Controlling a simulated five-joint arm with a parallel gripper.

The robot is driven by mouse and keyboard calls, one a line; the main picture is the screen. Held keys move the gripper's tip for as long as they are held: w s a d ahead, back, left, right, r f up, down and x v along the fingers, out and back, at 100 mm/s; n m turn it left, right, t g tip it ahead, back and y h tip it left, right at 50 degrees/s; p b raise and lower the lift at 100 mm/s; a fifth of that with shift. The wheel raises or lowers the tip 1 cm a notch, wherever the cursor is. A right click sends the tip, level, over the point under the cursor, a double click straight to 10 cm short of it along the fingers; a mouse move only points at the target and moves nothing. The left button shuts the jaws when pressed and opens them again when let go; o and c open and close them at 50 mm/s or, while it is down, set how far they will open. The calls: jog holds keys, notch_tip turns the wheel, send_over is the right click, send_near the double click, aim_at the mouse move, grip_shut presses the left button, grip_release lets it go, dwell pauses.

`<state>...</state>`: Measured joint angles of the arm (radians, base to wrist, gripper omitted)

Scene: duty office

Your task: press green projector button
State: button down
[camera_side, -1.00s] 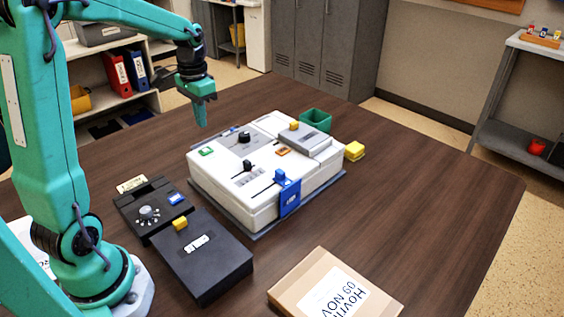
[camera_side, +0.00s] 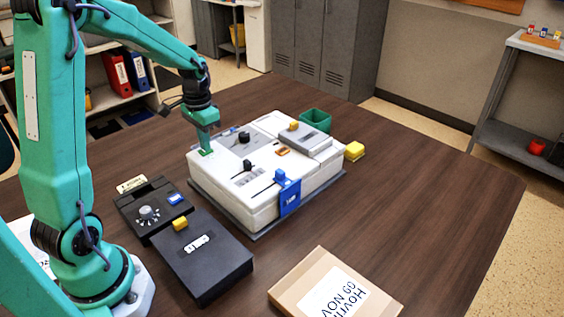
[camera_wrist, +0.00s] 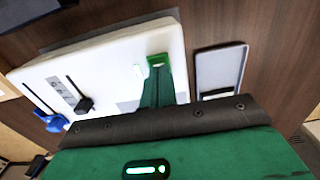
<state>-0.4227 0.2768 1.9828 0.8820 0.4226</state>
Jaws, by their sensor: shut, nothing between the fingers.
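The white projector (camera_side: 232,192) sits on a grey mat on the table. Its green button (camera_side: 206,152) is at the far-left corner of the top and is mostly hidden by my fingertips in the side view. My gripper (camera_side: 205,147) is shut and empty, pointing down at that button. I cannot tell for sure whether the tip touches or presses the button.
On the projector top are a black knob (camera_side: 244,138), black slider (camera_side: 247,166) and blue slider (camera_side: 280,176). Black boxes (camera_side: 205,262) stand at front left, a cardboard box (camera_side: 290,283) in front, a green bin (camera_side: 316,121) behind. The table's right side is clear.

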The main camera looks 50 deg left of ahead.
jog(key=shift+s+f, duration=0.1)
jog(key=shift+f, duration=0.9)
jog(key=shift+r, duration=0.1)
notch_tip(320, 180, up, 15)
jog(key=shift+w, duration=0.2)
jog(key=shift+r, duration=0.15)
jog(key=shift+s+r, duration=0.15)
jog(key=shift+r, duration=0.15)
jog(key=shift+f, duration=0.2)
dwell(0.3)
